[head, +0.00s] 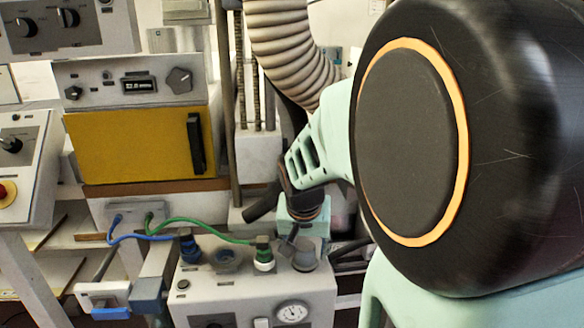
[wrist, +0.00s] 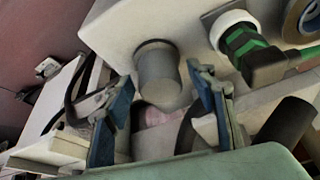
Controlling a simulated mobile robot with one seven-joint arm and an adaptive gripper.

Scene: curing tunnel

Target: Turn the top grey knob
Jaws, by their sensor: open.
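A plain grey round knob (head: 305,256) stands on the top face of the light grey box, at its right end beside the green plug. In the wrist view the knob (wrist: 157,75) is a short grey cylinder. My gripper (wrist: 162,112) is open, with one blue-padded finger at lower left and the other at right. The knob shows ahead, between and just beyond the fingertips in the picture; I see no clear contact. In the head view my arm comes from the right and the gripper is small and partly hidden near the knob.
The light grey box (head: 240,290) also carries a green plug (head: 264,252), a blue plug (head: 189,247) and an empty socket (head: 225,259). Blue and green cables run to a wall outlet. A yellow-doored unit (head: 135,145) stands behind at left. A ribbed hose (head: 280,45) hangs above.

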